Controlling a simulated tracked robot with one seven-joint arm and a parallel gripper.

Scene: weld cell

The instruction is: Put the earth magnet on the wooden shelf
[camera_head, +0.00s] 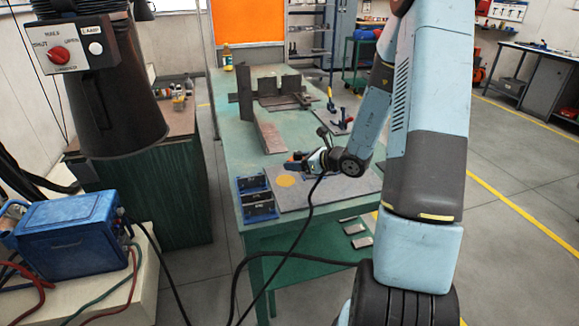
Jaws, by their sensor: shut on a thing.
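My gripper (303,163) is low over the near part of the green table, at the end of my light blue arm. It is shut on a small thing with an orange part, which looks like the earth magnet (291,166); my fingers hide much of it. A black cable runs from beside the gripper down over the table's front edge. I cannot tell whether the held thing touches the grey board below. I cannot pick out the wooden shelf with certainty; a brown-topped green cabinet (135,186) stands left of the table.
The grey board (340,192) bears a yellow disc (286,180). Blue-and-black holders (256,197) stand to its left. Upright steel plates (245,92) and a brown slanted plate (270,137) stand farther back. A blue welding unit (70,238) is at the lower left. Open floor lies right of the table.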

